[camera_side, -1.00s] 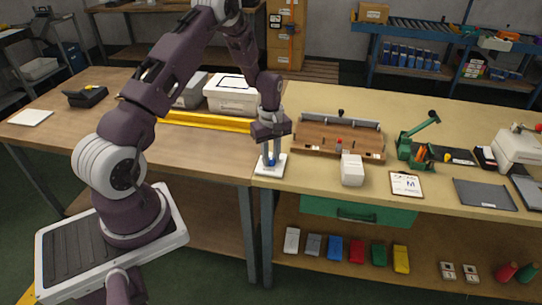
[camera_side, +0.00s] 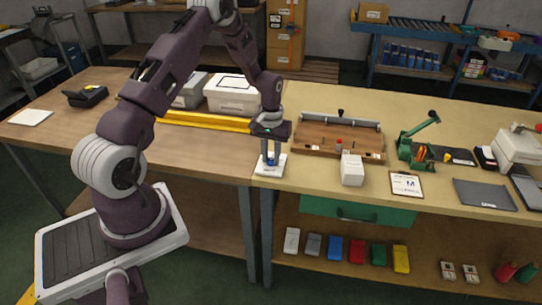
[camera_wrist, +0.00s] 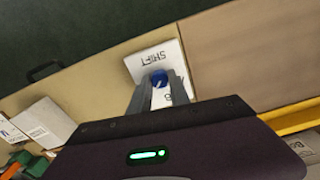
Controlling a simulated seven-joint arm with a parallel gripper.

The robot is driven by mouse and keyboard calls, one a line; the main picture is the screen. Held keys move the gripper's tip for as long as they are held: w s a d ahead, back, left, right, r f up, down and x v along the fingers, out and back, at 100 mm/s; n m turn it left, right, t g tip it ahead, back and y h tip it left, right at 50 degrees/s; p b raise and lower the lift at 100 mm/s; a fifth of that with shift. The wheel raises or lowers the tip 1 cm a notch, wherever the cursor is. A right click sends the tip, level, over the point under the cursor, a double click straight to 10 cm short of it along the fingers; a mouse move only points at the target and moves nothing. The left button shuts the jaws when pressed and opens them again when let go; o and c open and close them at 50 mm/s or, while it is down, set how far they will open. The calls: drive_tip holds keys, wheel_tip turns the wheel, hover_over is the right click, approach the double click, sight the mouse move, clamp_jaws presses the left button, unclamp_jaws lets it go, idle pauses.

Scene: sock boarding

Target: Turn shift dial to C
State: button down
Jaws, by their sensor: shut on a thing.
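The shift dial is a blue knob (camera_wrist: 158,79) on a white plate (camera_wrist: 142,67) printed "SHIFT" in the wrist view. A letter that looks like B shows beside the knob; other marks are hidden by my fingers. A pale pointer line shows on the knob, but I cannot tell its exact letter. In the side view the white plate (camera_side: 268,171) lies at the seam between the two tables, with the blue knob (camera_side: 271,160) on it. My gripper (camera_wrist: 160,90) points down over the plate and is shut on the blue knob; it also shows in the side view (camera_side: 271,155).
A brown wooden tray (camera_side: 312,150), a white box (camera_side: 352,170) and a clipboard (camera_side: 405,184) stand right of the dial. A yellow rail (camera_side: 205,122) and a white bin (camera_side: 232,97) lie behind left. The wood table in front left is clear.

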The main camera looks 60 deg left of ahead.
drive_tip(key=shift+m, duration=1.3)
drive_tip(key=c, duration=1.2)
unclamp_jaws()
drive_tip(key=shift+r, duration=0.1)
